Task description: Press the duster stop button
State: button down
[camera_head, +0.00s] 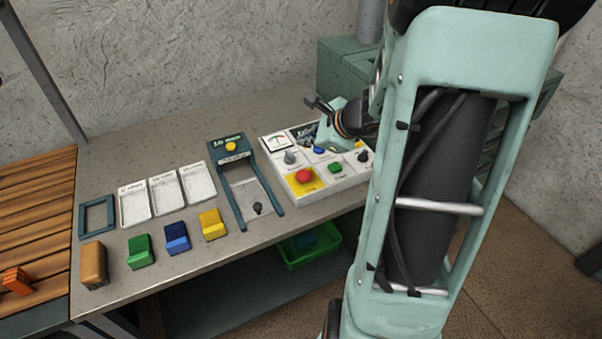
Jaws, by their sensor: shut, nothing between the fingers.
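The white control panel (346,183) lies on the grey table. On it are a large red button (304,176) on a yellow patch, a green button (334,167), a blue button (319,150), dark knobs and a dial gauge (277,142). The labels are too small to read, so I cannot tell which one is marked as duster stop. My gripper (322,112) is over the back part of the panel, behind the red button and apart from it. It is shut and empty; its fingertips are small and partly unclear. My arm hides the panel's right end.
Left of the panel is a teal frame with a yellow button (231,146). White trays (168,188) and several coloured blocks, including a yellow one (212,224), are further left. A green bin (309,245) sits below the table. A teal box (342,62) stands behind.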

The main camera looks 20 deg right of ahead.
jog(key=shift+f, duration=0.15)
jog(key=b, duration=0.6)
send_over(305, 176)
notch_tip(305, 176, down, 7)
jog(key=shift+r, duration=0.1)
jog(key=shift+w+f+b, duration=0.1)
jog(key=shift+f+b, duration=0.75)
jog(key=shift+b, duration=0.1)
dwell(0.4)
jog(key=shift+f+b, duration=0.45)
jog(key=shift+b, duration=0.2)
jog(key=shift+f+b, duration=0.5)
jog(key=shift+b, duration=0.1)
dwell(0.5)
dwell(0.3)
jog(key=shift+r+p, duration=0.75)
jog(key=shift+r, duration=0.2)
jog(key=shift+r, duration=0.1)
